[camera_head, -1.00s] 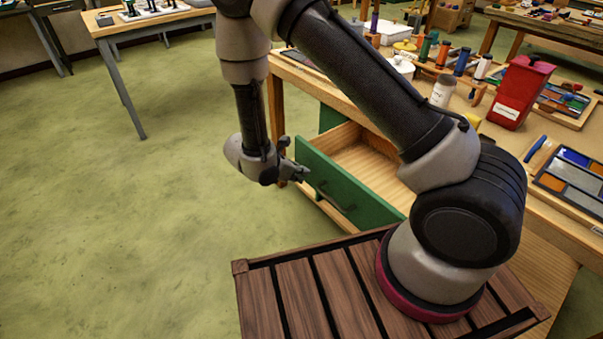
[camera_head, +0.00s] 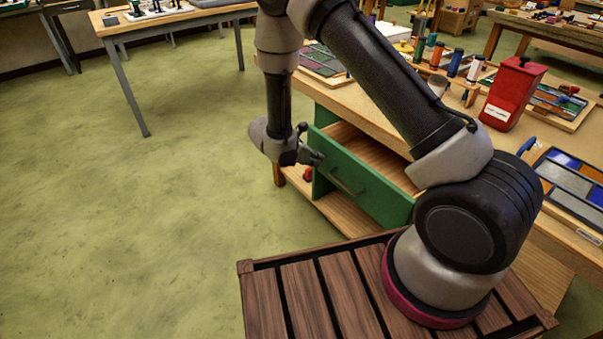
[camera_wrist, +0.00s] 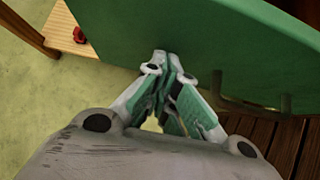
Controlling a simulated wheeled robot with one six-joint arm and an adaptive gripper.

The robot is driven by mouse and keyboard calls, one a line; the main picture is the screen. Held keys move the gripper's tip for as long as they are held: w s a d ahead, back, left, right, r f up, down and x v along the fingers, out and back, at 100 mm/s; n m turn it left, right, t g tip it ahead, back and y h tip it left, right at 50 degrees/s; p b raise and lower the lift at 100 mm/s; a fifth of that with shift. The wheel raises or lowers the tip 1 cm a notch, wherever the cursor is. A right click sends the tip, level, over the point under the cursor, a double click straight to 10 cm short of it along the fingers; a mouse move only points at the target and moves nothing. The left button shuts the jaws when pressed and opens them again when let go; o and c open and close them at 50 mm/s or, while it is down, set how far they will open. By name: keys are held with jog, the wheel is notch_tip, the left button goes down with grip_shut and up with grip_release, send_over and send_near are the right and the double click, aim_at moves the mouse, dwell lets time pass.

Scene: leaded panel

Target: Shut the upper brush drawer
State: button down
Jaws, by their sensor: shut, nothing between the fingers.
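The upper brush drawer has a green front (camera_head: 365,180) with a dark bar handle (camera_head: 346,182). It stands partly open from the bench, and its wooden inside (camera_head: 375,150) shows behind the front. My gripper (camera_head: 316,157) is shut and empty, at the outer face of the front, left of the handle. In the wrist view, my closed fingertips (camera_wrist: 168,60) meet or nearly meet the green front (camera_wrist: 215,35); contact is hard to tell. The handle (camera_wrist: 268,102) shows at the right there. My arm hides part of the drawer's right side and the bench.
The bench top (camera_head: 450,110) carries a red container (camera_head: 512,93), glass panels (camera_head: 575,183) and several bottles. A lower wooden shelf (camera_head: 345,213) lies under the drawer, with a small red object (camera_head: 307,174) near its left end. The green floor (camera_head: 140,220) at left is clear.

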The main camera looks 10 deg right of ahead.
jog(key=w+d, duration=0.1)
jog(key=d, duration=0.3)
jog(key=w+d, duration=0.2)
jog(key=d, duration=0.2)
jog(key=w+d, duration=0.2)
jog(key=d, duration=0.3)
jog(key=shift+w, duration=0.2)
jog(key=shift+w+d, duration=0.25)
jog(key=shift+d, duration=0.35)
jog(key=shift+r, duration=0.1)
